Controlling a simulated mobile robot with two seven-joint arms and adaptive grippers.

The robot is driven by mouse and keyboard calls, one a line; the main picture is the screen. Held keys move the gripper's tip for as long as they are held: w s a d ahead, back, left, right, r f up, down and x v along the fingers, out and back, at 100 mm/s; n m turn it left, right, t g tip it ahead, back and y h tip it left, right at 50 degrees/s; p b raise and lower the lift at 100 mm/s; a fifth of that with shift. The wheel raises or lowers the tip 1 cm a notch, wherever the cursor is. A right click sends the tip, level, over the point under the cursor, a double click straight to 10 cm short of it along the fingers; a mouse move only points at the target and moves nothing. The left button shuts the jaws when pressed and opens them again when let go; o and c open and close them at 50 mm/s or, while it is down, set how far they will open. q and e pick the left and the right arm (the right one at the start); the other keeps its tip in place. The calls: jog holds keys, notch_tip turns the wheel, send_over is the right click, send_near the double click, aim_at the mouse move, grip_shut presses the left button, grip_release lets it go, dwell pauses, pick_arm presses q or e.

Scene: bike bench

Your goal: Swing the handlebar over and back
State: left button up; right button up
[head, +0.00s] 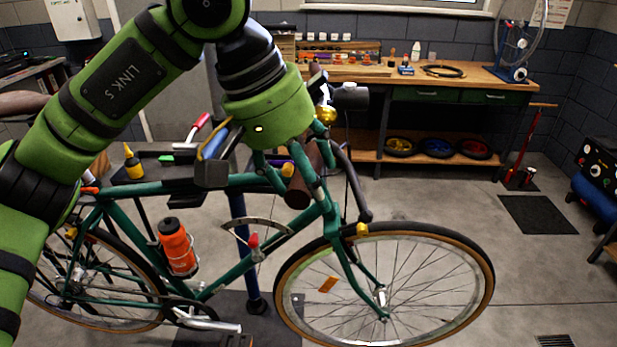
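A teal bicycle (237,276) stands side-on with its front wheel (484,262) to the right. Its dark handlebar (354,187) curves down over the front wheel. A brown grip (298,192) points toward me beside the head of the frame. My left arm reaches down from the upper left. My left gripper (284,150) is at the handlebar, close to the brown grip. The green wrist and the bike parts hide much of its fingers, so I cannot tell whether they are closed on the bar. My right gripper is not in view.
A wooden workbench (460,77) with tools stands behind, with tyres on its lower shelf (361,155). A grey side table (140,200) with a yellow bottle (133,162) is behind the frame. A blue machine (597,190) stands at the right.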

pick_arm(q)
jog(key=v, duration=1.1)
jog(key=shift+a, duration=0.1)
